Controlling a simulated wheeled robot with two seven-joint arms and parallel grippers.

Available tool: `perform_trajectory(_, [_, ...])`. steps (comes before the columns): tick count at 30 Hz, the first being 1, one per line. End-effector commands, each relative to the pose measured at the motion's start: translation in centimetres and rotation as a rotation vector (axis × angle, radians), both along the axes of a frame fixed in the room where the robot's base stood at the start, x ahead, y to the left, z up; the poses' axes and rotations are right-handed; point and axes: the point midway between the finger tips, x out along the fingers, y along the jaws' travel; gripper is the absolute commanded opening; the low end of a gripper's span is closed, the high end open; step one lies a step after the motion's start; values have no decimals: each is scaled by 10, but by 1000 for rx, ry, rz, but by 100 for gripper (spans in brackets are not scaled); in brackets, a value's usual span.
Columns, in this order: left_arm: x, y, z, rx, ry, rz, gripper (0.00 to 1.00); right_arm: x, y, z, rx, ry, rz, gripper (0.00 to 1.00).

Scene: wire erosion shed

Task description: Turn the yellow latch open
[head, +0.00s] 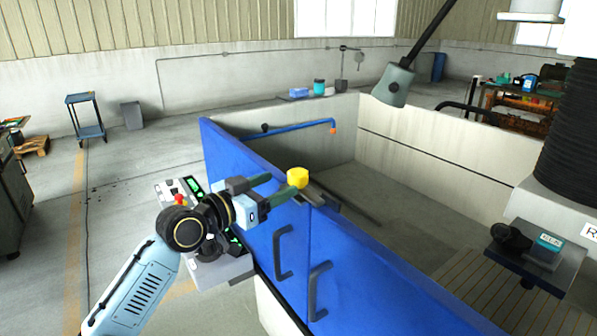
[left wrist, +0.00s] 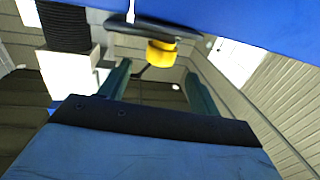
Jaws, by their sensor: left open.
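The yellow latch (head: 297,177) sits at the top edge of the blue doors, by the seam between the two panels. A dark grey bar (head: 322,195) extends from it to the right. My left gripper (head: 281,186) is open, with its green fingers pointing at the latch from the left and their tips close to it. In the left wrist view the latch (left wrist: 162,53) shows beyond and between the two spread fingers (left wrist: 158,72), under a dark plate. Whether a finger touches it, I cannot tell. My right gripper is not in view.
The blue doors (head: 255,215) carry two dark handles (head: 283,252) below the latch. A control panel (head: 222,265) stands behind my left arm. The walled enclosure (head: 350,175) behind the doors is open on top. A dark tray (head: 535,262) with small items is at right.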

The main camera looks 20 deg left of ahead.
Motion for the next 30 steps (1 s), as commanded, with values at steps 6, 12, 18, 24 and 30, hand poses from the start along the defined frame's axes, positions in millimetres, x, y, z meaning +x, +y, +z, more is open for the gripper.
perform_trajectory(6, [39, -21, 2, -4, 0, 2, 63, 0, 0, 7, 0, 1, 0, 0])
perform_trajectory(12, [60, -32, 0, -1, 0, 2, 63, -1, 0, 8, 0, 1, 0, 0])
perform_trajectory(18, [66, -36, 0, 0, 0, 2, 63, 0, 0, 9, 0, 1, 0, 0])
perform_trajectory(24, [66, -36, -1, 0, 0, 2, 63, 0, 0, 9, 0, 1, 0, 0])
perform_trajectory(30, [66, -36, -1, 0, 0, 2, 39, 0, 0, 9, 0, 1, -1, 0])
